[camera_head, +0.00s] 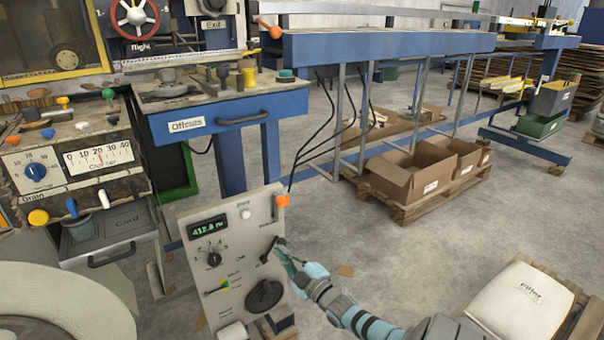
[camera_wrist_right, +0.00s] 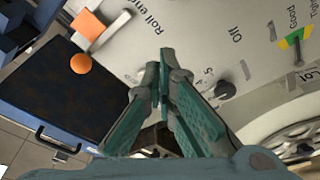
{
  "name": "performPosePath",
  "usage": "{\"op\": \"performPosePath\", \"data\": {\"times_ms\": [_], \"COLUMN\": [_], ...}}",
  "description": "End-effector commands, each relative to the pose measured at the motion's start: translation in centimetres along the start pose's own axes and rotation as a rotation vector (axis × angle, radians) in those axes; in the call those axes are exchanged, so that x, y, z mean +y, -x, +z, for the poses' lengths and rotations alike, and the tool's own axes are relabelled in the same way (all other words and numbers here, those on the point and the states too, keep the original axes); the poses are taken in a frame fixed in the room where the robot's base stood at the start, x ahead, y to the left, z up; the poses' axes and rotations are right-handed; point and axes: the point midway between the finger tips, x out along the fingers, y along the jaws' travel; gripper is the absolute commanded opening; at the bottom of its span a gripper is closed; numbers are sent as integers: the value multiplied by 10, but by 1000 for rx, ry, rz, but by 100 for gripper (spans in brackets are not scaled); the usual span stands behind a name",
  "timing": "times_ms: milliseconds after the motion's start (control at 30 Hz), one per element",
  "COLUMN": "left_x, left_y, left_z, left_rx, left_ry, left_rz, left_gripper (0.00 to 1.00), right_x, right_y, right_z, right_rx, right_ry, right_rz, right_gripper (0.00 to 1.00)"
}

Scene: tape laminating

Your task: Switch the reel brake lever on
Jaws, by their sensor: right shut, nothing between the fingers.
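A light grey control panel (camera_head: 233,228) stands low in the middle of the head view, with a lit green display (camera_head: 208,227). A small black lever (camera_head: 268,249) is on its right half. The label above it is too small to read, so I cannot confirm it is the reel brake lever. My right gripper (camera_head: 283,253) is shut and empty, with its tips close beside this lever; contact is unclear. In the wrist view, my right gripper (camera_wrist_right: 161,58) points at the lettered panel face (camera_wrist_right: 195,35); no lever is clearly visible between its fingers. My left gripper is out of view.
A large black knob (camera_head: 265,296) sits below the lever, and an orange tip (camera_head: 282,201) is at the panel's upper right edge. A white reel (camera_head: 60,300) is at lower left.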

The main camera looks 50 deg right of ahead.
Motion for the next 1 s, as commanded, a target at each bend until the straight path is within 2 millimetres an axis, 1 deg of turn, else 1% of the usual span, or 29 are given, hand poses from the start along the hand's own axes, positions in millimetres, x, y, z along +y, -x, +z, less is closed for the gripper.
{"op": "performPosePath", "data": {"times_ms": [33,100,200,333,500,1000], "left_x": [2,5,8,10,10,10], "left_y": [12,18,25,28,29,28], "left_z": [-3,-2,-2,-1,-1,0], "left_rx": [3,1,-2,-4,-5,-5], "left_ry": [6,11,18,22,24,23], "left_rz": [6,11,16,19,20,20], "left_gripper": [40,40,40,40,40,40], "right_x": [4,3,2,1,0,-1], "right_y": [11,28,48,64,70,69], "right_z": [-3,-2,-1,0,1,1], "right_rx": [-2,-3,-3,-2,-2,-1], "right_ry": [0,0,0,-1,-1,-1], "right_rz": [-3,-2,-1,1,2,1], "right_gripper": [0,0,0,0,0,0]}}
